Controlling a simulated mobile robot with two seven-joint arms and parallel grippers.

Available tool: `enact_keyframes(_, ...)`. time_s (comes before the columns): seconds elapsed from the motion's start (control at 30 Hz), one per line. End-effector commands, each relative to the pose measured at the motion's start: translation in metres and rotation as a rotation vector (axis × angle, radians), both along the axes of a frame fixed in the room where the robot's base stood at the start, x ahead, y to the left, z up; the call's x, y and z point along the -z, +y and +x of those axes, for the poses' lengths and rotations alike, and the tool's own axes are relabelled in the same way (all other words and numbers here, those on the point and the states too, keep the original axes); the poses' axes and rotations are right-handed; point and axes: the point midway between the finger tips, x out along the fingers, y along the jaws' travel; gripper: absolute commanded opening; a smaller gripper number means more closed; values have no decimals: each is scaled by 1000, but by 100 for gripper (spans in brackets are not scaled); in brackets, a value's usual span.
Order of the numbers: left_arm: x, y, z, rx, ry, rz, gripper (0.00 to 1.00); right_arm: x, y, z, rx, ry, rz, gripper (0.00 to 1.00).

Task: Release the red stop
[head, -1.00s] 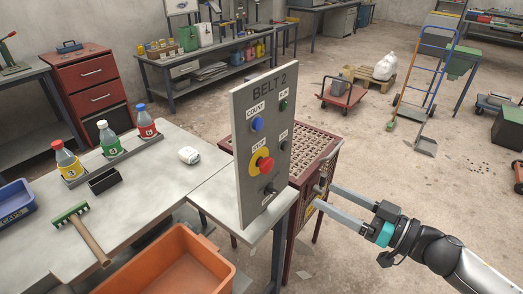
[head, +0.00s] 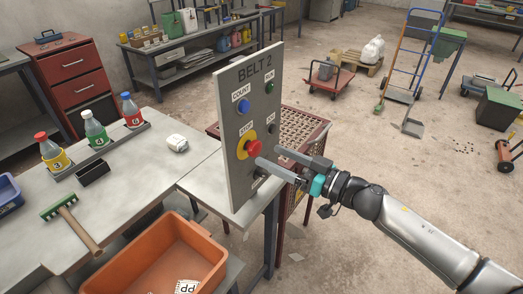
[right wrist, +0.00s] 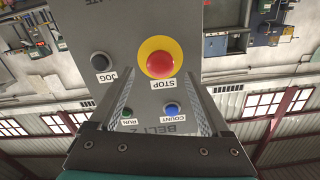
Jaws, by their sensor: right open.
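The red stop button (head: 254,148) sits on a yellow round plate on the grey BELT 2 panel (head: 234,181). In the right wrist view the stop button (right wrist: 160,64) appears upside down, with the STOP label under it. My right gripper (head: 266,157) is open and empty in front of the panel, its fingers pointing at the stop area. In the wrist view its fingers (right wrist: 160,84) stand apart, left and right of the button's column. I cannot tell whether a fingertip touches the panel. The button is not between the pads as far as I see. My left gripper is not in view.
The panel also has a blue COUNT button (head: 244,106), a green RUN button (head: 269,88) and a dark JOG button (right wrist: 100,62). An orange bin (head: 112,279) and a table with bottles (head: 96,134) are at left.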

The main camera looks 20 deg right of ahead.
Motion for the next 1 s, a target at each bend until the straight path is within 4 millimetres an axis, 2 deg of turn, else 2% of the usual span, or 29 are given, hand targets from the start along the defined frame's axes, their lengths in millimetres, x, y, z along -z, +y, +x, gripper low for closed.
enact_keyframes(0.1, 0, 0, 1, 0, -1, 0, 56, -1, 10, 13, -1, -3, 1, 81)
enact_keyframes(0.33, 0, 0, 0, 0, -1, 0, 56, 0, 23, 29, 0, -2, 1, 81)
enact_keyframes(0.73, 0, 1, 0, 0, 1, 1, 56, 0, 26, 33, -1, 0, 0, 81)
enact_keyframes(0.77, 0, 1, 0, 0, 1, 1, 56, 0, 26, 33, -1, 0, 0, 80)
enact_keyframes(1.0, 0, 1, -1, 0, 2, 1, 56, 0, 26, 33, -1, 0, 0, 53)
